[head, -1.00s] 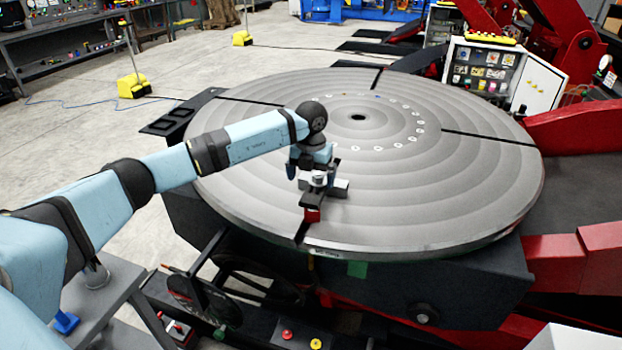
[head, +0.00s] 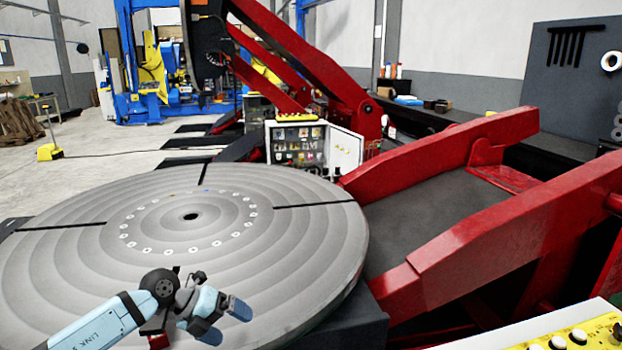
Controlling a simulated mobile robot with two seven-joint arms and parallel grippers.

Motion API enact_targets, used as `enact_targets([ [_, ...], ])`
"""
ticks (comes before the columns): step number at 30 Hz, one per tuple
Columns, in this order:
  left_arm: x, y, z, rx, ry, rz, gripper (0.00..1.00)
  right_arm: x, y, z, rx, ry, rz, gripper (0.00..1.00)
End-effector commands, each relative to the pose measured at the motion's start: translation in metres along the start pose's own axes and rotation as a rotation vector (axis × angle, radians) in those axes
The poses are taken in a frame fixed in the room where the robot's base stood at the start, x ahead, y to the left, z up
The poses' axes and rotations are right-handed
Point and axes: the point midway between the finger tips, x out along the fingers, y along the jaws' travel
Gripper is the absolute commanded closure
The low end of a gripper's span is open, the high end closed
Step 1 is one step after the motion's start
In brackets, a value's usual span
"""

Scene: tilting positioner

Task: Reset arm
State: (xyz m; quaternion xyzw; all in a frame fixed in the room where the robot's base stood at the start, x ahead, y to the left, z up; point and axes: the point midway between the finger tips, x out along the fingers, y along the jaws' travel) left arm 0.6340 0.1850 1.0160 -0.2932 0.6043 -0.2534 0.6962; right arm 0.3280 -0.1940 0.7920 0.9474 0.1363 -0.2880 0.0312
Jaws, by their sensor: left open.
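My left gripper (head: 225,322) is at the lower left of the head view, above the near part of the round grey turntable (head: 300,245). Its two blue-tipped fingers are apart, with nothing seen between them. My left arm comes in from the bottom left edge. A small red block (head: 158,341) shows at the bottom beside the arm, partly hidden by it. My right gripper is out of view.
Thick red steel beams (head: 490,250) stand right of the turntable. A white cabinet (head: 345,150) with an open door is behind it. A yellow panel with buttons (head: 580,335) fills the bottom right corner. The turntable's middle is clear.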

Motion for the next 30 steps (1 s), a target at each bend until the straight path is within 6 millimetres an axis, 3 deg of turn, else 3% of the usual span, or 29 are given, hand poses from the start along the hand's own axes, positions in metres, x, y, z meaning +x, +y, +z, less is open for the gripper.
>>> enact_targets([
  [1, 0.018, -0.027, -0.02, -0.018, -0.02, -0.169, 0.0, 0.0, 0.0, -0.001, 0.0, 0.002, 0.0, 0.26],
  [2, 0.024, -0.044, -0.027, -0.034, -0.044, -0.27, 0.0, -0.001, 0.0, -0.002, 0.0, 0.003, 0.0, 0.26],
  [6, 0.02, -0.104, -0.051, -0.193, -0.197, -0.697, 0.0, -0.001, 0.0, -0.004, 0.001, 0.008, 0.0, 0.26],
  [9, -0.001, -0.121, -0.059, -0.383, -0.34, -0.942, 0.0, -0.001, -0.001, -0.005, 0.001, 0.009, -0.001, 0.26],
  [11, -0.015, -0.119, -0.061, -0.523, -0.436, -1.056, 0.0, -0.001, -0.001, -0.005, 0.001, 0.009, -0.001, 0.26],
  [14, -0.038, -0.098, -0.066, -0.794, -0.605, -1.188, 0.0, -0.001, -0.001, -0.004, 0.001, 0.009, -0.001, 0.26],
  [19, -0.058, -0.023, -0.096, -1.331, -0.885, -1.21, 0.0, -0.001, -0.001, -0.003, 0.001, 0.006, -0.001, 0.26],
  [24, -0.055, 0.055, -0.165, -1.86, -1.076, -0.988, 0.0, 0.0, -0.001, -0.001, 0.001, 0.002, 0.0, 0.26],
  [30, -0.047, 0.097, -0.241, -2.221, -1.134, -0.68, 0.0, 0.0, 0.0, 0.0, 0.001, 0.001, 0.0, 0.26],
])
